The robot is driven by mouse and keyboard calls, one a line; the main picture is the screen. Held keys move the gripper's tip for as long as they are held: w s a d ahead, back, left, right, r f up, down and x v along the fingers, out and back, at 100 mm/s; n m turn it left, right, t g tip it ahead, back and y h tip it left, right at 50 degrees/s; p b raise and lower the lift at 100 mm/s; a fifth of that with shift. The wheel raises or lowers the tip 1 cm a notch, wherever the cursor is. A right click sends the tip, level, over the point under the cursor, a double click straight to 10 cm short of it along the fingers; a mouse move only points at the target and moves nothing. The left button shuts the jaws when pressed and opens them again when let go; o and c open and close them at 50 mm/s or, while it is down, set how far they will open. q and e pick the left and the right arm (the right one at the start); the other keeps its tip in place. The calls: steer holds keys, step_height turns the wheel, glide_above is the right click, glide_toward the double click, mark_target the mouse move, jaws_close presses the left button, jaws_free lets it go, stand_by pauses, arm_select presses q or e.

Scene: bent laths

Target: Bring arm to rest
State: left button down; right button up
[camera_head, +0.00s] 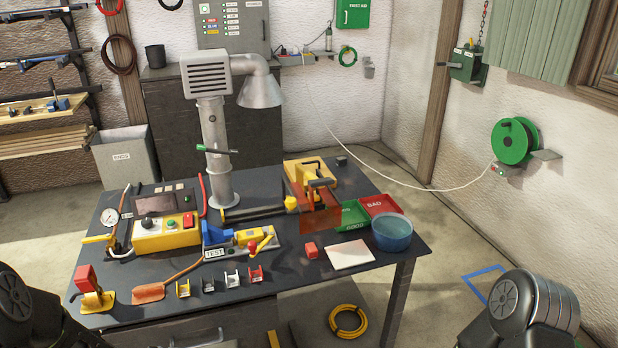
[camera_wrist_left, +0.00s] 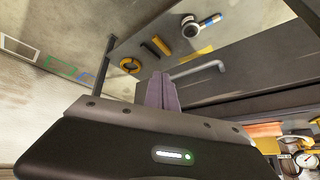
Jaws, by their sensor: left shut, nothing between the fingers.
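My left gripper (camera_wrist_left: 161,90) shows in the left wrist view, its two grey-purple fingers together and nothing between them. Behind the fingers is the dark front of the workbench with a grey handle (camera_wrist_left: 198,68). In the head view only dark links of my left arm show at the lower left edge, and its gripper is out of that frame. Dark, rounded links of my right arm show at the lower right, and the right gripper is in neither view. Both arms' visible links are in front of the workbench (camera_head: 285,258), apart from the things on it.
The bench holds a fume hood pipe (camera_head: 214,150), a yellow control box (camera_head: 165,232), a TEST fixture (camera_head: 238,240), an orange-brown machine (camera_head: 315,205), green and red trays (camera_head: 381,204) and a blue bowl (camera_head: 392,232). A yellow coil (camera_head: 348,321) lies below.

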arm_select(q)
steer(key=s+d+f+n+g, duration=0.2)
steer(key=s+d+f, duration=0.2)
steer(key=s+d, duration=0.2)
steer(key=s+d+f+n+g+h, duration=0.1)
steer(key=s+d+f+n+g, duration=0.1)
steer(key=s+d, duration=0.5)
steer(key=s+d+f+n+g, duration=0.2)
steer(key=s+d+f+n, duration=0.1)
steer(key=s+d+f, duration=0.3)
steer(key=s+d, duration=0.1)
steer(key=d, duration=0.1)
steer(key=shift+d+f+n+h, duration=0.25)
steer(key=shift+d+n+h, duration=0.1)
steer(key=shift+n+h, duration=0.05)
